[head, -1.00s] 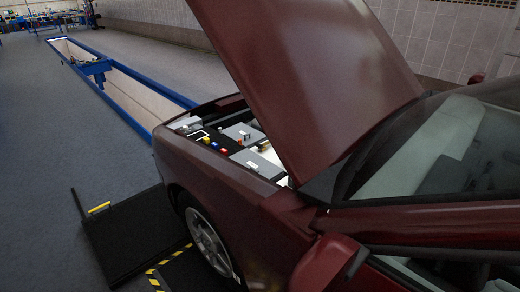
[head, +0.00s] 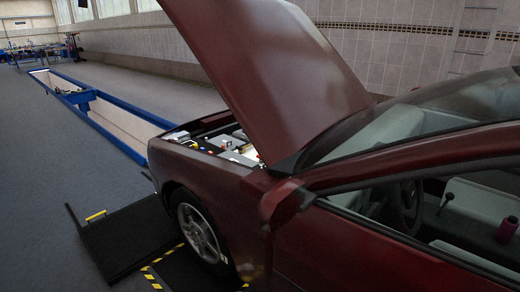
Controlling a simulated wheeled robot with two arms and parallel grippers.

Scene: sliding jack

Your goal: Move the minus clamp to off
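A dark red car (head: 210,174) stands at the right with its hood (head: 265,70) raised. The engine bay (head: 215,137) is open to view under the hood. Small grey, white, yellow and red parts show in it. The minus clamp is too small to tell apart from the other parts. Neither of my grippers is in the head view.
A blue-edged floor pit (head: 110,125) runs into the distance at the left. A black ramp (head: 115,232) with a yellow part lies beside the front wheel (head: 200,232). Yellow-black striped edging (head: 150,272) is on the floor. Grey floor (head: 40,180) at the left is clear.

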